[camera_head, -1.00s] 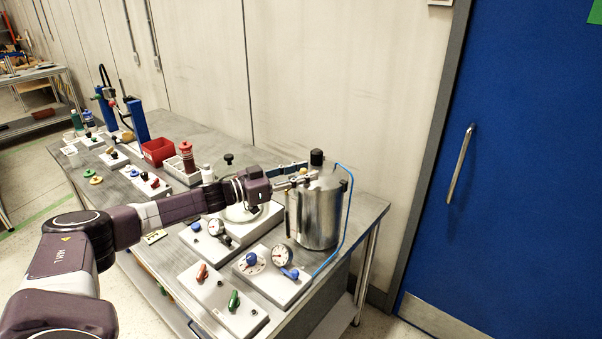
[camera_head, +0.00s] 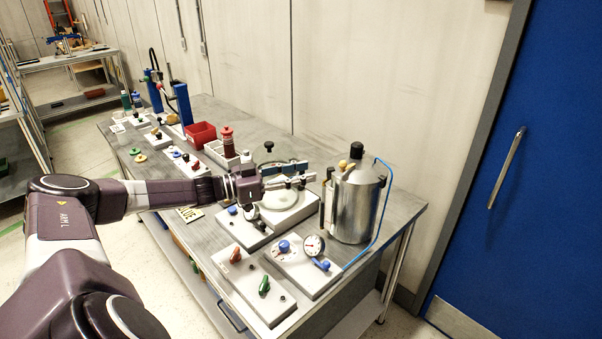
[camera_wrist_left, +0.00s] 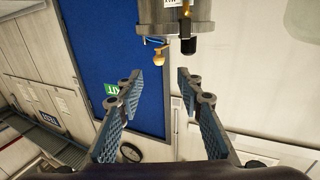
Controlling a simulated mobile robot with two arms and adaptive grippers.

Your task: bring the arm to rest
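My left arm (camera_head: 160,193) reaches in from the left over the workbench. My left gripper (camera_head: 307,172) is above the bench, just left of the metal drum canister (camera_head: 357,205). In the left wrist view my left gripper (camera_wrist_left: 160,92) has its two fingers wide apart with nothing between them. The canister (camera_wrist_left: 172,14) shows at the top of that view, beyond the fingertips, with a brass knob (camera_wrist_left: 188,58) on it. My right gripper is in neither view.
A blue hose (camera_head: 386,205) runs beside the canister. A blue door (camera_head: 510,190) stands at right.

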